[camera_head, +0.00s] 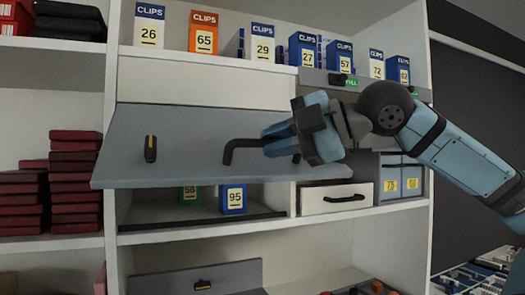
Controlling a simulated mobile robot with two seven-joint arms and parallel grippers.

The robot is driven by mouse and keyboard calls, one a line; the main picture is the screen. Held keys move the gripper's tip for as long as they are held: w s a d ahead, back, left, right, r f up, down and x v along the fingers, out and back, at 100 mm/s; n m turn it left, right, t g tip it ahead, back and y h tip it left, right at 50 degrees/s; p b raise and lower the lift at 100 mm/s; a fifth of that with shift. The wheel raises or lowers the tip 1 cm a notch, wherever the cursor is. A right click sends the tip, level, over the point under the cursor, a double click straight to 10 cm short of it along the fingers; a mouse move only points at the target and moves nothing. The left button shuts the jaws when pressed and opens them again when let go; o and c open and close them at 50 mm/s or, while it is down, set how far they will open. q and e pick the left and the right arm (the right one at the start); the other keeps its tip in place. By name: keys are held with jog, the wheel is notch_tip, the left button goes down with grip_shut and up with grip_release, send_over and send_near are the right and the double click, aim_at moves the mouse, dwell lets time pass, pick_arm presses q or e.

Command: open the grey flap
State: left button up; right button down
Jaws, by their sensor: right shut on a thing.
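The grey flap (195,130) is in the middle of the shelf unit in the head view. Its lower edge stands out towards me, so it is tilted, and the compartment below it shows. A black bar handle (232,150) is on the flap's right half. A black latch knob with a yellow stripe (150,148) is on its left half. My right gripper (275,138) comes in from the right and is shut on the handle; its blue fingers hide the handle's right part. My left gripper is not in view.
Several clip boxes (204,36) line the shelf above. Dark red cases (74,165) are stacked at left. Another grey panel (235,276) is below.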

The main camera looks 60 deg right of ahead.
notch_tip(320, 180, up, 12)
jog(key=s+m+g+y+p, duration=0.1)
jog(key=m+g, duration=0.1)
jog(key=g, duration=0.1)
jog(key=shift+a, duration=0.35)
jog(key=c, duration=1.1)
grip_release()
jog(key=b+v, duration=0.1)
jog(key=v, duration=1.2)
jog(key=shift+s+d+r, duration=0.15)
jog(key=shift+d, duration=0.1)
